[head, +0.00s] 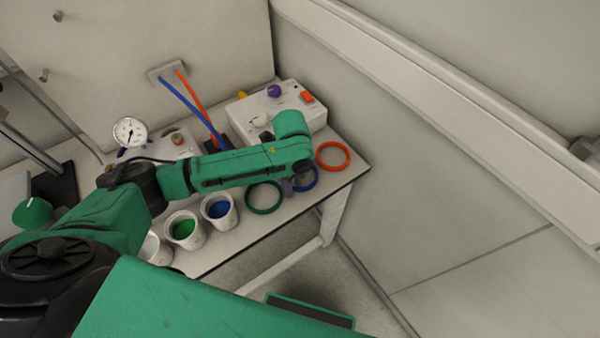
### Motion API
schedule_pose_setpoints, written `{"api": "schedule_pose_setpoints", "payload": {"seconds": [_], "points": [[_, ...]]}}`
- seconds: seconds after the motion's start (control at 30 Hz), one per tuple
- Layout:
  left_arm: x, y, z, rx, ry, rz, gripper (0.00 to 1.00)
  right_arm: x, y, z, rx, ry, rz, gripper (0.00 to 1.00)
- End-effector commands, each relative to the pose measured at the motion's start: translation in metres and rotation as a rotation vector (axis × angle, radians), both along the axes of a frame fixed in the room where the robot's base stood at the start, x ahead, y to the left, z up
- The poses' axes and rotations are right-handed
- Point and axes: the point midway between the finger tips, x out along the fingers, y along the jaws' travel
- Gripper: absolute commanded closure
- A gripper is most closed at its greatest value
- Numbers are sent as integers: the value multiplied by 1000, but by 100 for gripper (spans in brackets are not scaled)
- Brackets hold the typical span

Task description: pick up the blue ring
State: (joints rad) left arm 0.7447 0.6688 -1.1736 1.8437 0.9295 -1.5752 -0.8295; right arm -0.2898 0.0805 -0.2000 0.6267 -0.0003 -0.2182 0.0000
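The blue ring (314,181) lies on the table near its front edge, at the right end. It is between a green ring (250,207) and an orange-red ring (347,158). My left arm and gripper hide much of it. My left gripper (291,188) points down at the left side of the blue ring. It is small and dark here, and I cannot tell whether its fingers are open, shut, or touching the ring. My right gripper is not in view.
White cups with green (183,229) and blue (219,210) contents stand left of the rings. A white control box (275,105) with knobs and a gauge (130,132) stand behind. A wall (440,170) runs along the right, beyond the table's end.

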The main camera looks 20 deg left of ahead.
Motion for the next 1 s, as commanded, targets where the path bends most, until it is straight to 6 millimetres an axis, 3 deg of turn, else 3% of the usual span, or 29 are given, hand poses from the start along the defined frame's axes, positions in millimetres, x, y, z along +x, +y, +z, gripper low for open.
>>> {"api": "schedule_pose_setpoints", "payload": {"seconds": [0.13, 0.17, 0.2, 0.27, 0.77, 0.87, 1.0], "points": [[0, 0, 0, 0, -1, 0, 60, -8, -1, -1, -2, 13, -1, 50], [0, 0, 0, 0, -1, 0, 64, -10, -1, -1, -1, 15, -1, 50], [0, 0, 0, 0, -1, 0, 79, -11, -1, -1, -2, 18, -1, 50], [1, 0, 0, 0, -1, 0, 100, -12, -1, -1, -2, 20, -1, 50], [2, 0, 10, -1, -4, 1, 100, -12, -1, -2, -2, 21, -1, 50], [2, 0, 25, -2, -4, 1, 100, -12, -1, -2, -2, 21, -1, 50], [2, 0, 66, -2, -8, -1, 100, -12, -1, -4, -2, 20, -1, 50]]}}
